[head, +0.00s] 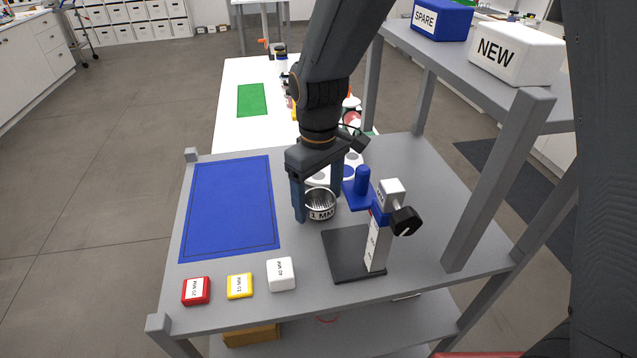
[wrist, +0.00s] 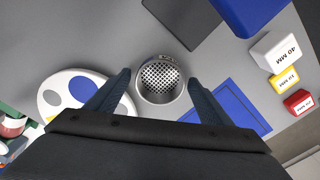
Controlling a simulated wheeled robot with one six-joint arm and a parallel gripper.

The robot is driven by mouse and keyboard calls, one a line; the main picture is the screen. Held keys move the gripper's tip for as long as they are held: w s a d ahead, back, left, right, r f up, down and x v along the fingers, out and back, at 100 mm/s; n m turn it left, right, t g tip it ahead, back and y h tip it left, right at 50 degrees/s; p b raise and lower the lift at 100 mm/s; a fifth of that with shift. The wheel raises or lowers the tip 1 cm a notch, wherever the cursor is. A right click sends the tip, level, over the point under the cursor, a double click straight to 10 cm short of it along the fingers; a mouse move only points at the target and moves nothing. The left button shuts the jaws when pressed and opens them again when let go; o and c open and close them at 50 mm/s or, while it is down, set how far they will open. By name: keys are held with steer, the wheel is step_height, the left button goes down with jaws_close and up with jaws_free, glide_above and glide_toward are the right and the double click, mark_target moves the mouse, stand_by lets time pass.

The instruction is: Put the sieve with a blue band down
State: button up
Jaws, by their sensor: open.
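A round metal sieve (head: 320,205) labelled "1 MM" appears to rest on the grey bench top, right of the blue mat (head: 230,210). My gripper (head: 318,200) is open, with one finger on each side of the sieve. In the wrist view the sieve (wrist: 160,80) lies between the two fingertips, its perforated bottom showing, with a small gap on each side.
A stand with a dark base plate (head: 343,262) and a blue clamp (head: 362,182) is close on the right. A white palette (wrist: 62,92) lies on the other side. Red (head: 196,291), yellow (head: 239,286) and white (head: 281,274) blocks line the front. The blue mat is bare.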

step_height(320, 180, up, 11)
steer(key=b, duration=0.2)
steer(key=shift+b, duration=0.4)
steer(key=shift+r, duration=0.4)
steer(key=shift+c, duration=1.2)
steer(key=m+p, duration=0.4)
steer(key=m, duration=2.3)
glide_above(319, 208)
step_height(319, 208, down, 5)
steer(key=shift+s+f, duration=0.1)
steer(key=shift+f, duration=0.55)
steer(key=shift+a+f+p, duration=0.1)
steer(key=shift+f+p, duration=1.15)
steer(key=shift+f, duration=1.85)
steer(key=shift+c, duration=0.2)
